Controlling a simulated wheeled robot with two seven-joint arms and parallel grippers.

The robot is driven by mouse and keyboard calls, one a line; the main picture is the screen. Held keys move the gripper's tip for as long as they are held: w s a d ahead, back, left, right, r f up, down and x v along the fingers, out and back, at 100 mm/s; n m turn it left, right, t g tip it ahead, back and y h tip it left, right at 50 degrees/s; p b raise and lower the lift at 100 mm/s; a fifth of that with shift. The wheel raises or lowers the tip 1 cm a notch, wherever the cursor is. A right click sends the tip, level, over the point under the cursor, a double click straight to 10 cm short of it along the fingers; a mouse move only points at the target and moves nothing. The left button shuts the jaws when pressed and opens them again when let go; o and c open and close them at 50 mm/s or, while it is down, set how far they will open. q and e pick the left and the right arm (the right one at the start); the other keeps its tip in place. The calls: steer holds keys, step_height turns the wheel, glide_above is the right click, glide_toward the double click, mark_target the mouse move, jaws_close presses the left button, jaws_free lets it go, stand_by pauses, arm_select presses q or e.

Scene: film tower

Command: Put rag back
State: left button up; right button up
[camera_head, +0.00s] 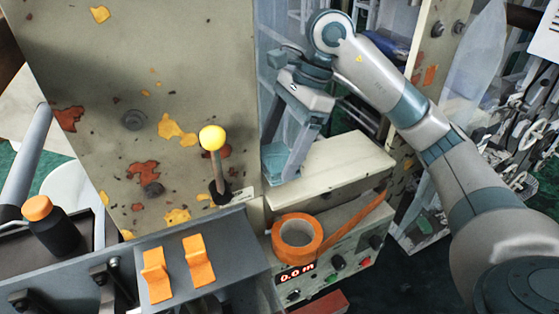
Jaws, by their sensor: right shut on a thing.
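My right gripper (283,150) comes in from the right and points down at the left end of a cream box top (345,163), against the tall panel's edge. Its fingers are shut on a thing. A small blue-teal patch shows at the fingertips; it looks like the rag, but it blends with the gripper's own colour and most of it is hidden. I cannot tell whether it touches the box top. My left gripper is not in view.
A worn cream panel (90,80) with a yellow-knobbed lever (212,140) stands left of the gripper. An orange tape roll (297,238) lies below on a control unit with a red display (295,272). Orange switches (198,262) sit at the front left. Hanging tools (525,130) crowd the right.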

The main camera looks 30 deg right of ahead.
mark_target(283, 154)
steer(key=shift+f+b, duration=0.35)
steer(key=shift+f, duration=1.1)
steer(key=shift+f, duration=0.15)
steer(key=o, duration=1.1)
steer(key=shift+r, duration=0.35)
steer(key=p+v, duration=0.4)
steer(key=v, duration=0.7)
steer(key=shift+d+r+p, duration=0.15)
steer(key=shift+r+p, duration=0.15)
steer(key=shift+r, duration=0.05)
